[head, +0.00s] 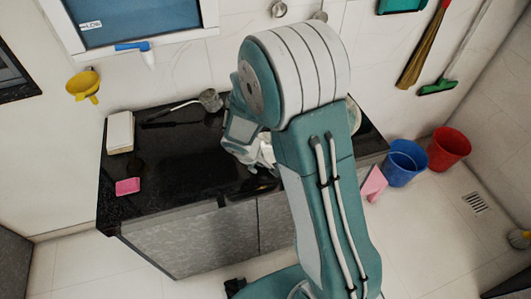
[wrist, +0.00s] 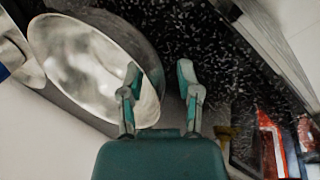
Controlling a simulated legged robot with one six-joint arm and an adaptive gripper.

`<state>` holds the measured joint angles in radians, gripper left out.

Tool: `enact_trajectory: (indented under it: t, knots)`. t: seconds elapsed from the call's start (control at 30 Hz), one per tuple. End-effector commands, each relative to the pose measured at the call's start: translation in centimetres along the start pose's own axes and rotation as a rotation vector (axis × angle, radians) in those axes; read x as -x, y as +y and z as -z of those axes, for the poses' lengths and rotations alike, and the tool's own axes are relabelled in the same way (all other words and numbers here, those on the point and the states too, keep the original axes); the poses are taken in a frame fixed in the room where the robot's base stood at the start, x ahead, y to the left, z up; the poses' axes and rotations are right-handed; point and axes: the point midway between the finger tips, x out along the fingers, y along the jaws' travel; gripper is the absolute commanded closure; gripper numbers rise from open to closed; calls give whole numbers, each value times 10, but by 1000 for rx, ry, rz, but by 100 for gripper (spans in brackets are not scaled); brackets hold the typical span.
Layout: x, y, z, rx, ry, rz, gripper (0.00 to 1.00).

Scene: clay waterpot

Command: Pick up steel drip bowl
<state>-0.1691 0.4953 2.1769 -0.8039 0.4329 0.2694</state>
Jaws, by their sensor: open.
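The steel drip bowl (wrist: 75,60) is a wide, shiny, shallow bowl at the upper left of the wrist view. It lies on the black speckled counter. My gripper (wrist: 159,75) is open, with its two teal fingers apart. The left finger overlaps the bowl's right rim in the picture, and the right finger is over the dark counter. I cannot tell whether a finger touches the bowl. In the head view my gripper (head: 262,168) is low over the counter, and my arm hides most of what is around it.
The black counter (head: 185,185) holds a white box (head: 120,132), a pink sponge (head: 128,186) and a ladle (head: 210,100). Its left part has free room. A blue bucket (head: 405,163) and a red bucket (head: 448,148) stand on the floor at right.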

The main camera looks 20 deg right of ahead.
Motion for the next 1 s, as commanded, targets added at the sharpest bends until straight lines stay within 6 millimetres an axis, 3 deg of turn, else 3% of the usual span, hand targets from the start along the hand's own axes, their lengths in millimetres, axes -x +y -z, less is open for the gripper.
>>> enact_trajectory:
  t: [0.1, 0.13, 0.2, 0.23, 0.77, 1.0]
  knots:
    - [0, 1, -1, -1, 0, 1, 56]
    - [0, 1, -1, -2, 0, 1, 60]
    - [0, 2, -2, -3, 0, 2, 92]
    - [0, 2, -2, -3, 0, 2, 100]
    - [4, 2, 0, -2, 0, -1, 100]
    - [35, 12, -1, -2, 4, -2, 100]
